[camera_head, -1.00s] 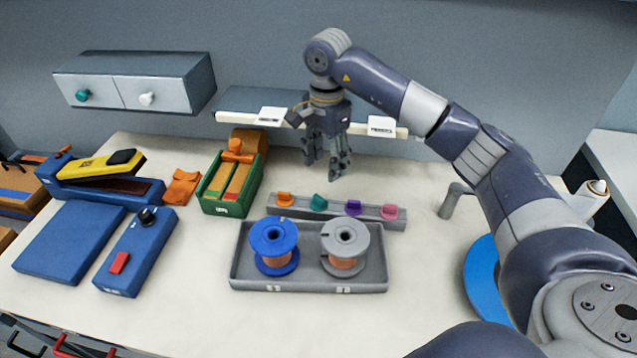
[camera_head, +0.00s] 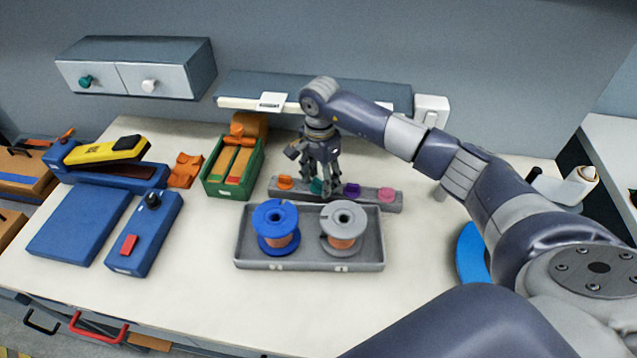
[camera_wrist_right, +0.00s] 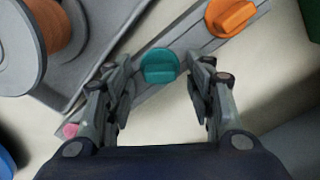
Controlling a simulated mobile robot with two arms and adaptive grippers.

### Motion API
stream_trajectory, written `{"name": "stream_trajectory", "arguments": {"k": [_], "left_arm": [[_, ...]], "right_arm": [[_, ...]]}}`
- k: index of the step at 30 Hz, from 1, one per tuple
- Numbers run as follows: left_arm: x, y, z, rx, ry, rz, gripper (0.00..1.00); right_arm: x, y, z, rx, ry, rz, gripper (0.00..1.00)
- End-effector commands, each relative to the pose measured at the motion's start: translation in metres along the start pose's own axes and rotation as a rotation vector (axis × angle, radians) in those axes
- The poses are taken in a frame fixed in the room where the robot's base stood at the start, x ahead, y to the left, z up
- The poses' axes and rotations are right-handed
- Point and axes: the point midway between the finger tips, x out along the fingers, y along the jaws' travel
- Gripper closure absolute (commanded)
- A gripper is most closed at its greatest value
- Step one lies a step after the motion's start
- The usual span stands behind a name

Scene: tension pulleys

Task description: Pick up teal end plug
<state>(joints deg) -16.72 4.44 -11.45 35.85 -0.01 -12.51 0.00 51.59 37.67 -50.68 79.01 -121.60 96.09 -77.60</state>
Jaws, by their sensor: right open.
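The teal end plug (camera_head: 317,187) sits in the grey rack (camera_head: 371,197), between an orange plug (camera_head: 286,182) and a purple plug (camera_head: 352,190). My right gripper (camera_head: 322,184) is right at the teal plug in the head view and partly covers it. In the right wrist view the teal plug (camera_wrist_right: 159,66) shows a round top with a raised grip. The open fingers of my right gripper (camera_wrist_right: 160,82) stand on either side of it, apart from it. My left gripper is not in view.
A pink plug (camera_head: 387,195) is at the rack's right end. A grey tray (camera_head: 310,262) with a blue spool (camera_head: 276,226) and a grey spool (camera_head: 343,225) stands just in front. A green box (camera_head: 232,170) is left of the rack.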

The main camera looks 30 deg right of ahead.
Motion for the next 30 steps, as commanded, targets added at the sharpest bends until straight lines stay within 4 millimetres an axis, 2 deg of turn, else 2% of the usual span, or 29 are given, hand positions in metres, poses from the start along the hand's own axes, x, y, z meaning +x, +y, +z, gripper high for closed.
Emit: {"name": "stream_trajectory", "arguments": {"k": [4, 6, 10, 22, 26, 30], "left_arm": [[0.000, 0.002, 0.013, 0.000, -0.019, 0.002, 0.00], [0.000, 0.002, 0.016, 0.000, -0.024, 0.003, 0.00], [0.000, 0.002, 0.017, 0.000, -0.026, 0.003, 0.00], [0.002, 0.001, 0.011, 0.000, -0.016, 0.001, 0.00], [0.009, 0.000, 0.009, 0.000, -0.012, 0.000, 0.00], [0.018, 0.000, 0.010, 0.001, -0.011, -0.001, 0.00]], "right_arm": [[0.000, 0.000, 0.000, 0.000, 0.000, -0.001, 0.50], [0.000, 0.000, 0.000, 0.000, 0.000, -0.001, 0.65], [0.000, 0.000, 0.000, 0.000, 0.000, -0.001, 0.85], [-0.004, -0.001, -0.001, 0.001, 0.001, -0.003, 0.87], [-0.022, -0.002, -0.001, -0.001, 0.002, -0.007, 0.87], [-0.051, -0.002, -0.001, 0.000, 0.004, -0.008, 0.87]]}}
